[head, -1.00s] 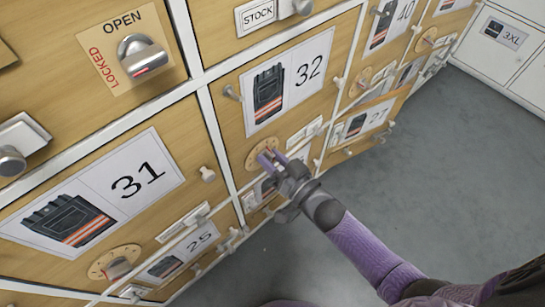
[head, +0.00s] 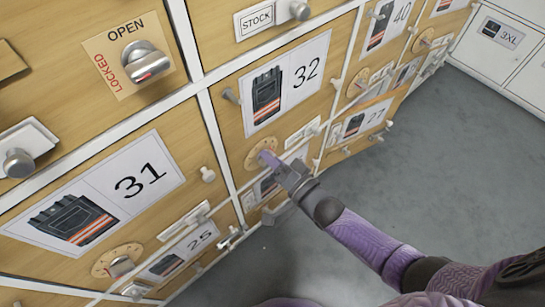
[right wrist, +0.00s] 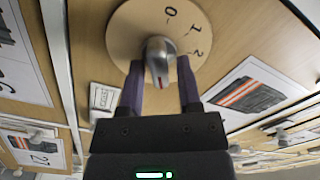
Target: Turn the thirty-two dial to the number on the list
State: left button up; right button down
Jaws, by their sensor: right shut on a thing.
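The thirty-two dial (head: 259,153) is a round wooden disc on the door labelled 32 (head: 306,70), below its picture card. In the right wrist view the disc (right wrist: 128,30) shows the numbers 0, 1 and 2. Its grey metal knob (right wrist: 158,52) carries a red mark that points down, toward my gripper. My right gripper (head: 268,158) reaches in from the lower right, and its purple fingers (right wrist: 158,85) are shut on the knob, one on each side. The rest of the dial's numbers are hidden or out of view. My left gripper is not in view. No list is visible.
The door labelled 31 (head: 140,178) is to the left, with its own dial (head: 117,260). A lock knob (head: 146,62) sits on an OPEN/LOCKED plate above it. Small handles stick out from the doors. Grey floor (head: 430,170) is free at the right.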

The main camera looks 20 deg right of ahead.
dwell(0.3)
jog(key=c, duration=0.6)
grip_release()
pick_arm(q)
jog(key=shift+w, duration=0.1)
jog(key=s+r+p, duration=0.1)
jog(key=p, duration=0.1)
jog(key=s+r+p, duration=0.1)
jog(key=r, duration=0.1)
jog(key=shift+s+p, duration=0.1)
jog(key=shift+p, duration=0.25)
pick_arm(e)
jog(key=v, duration=1)
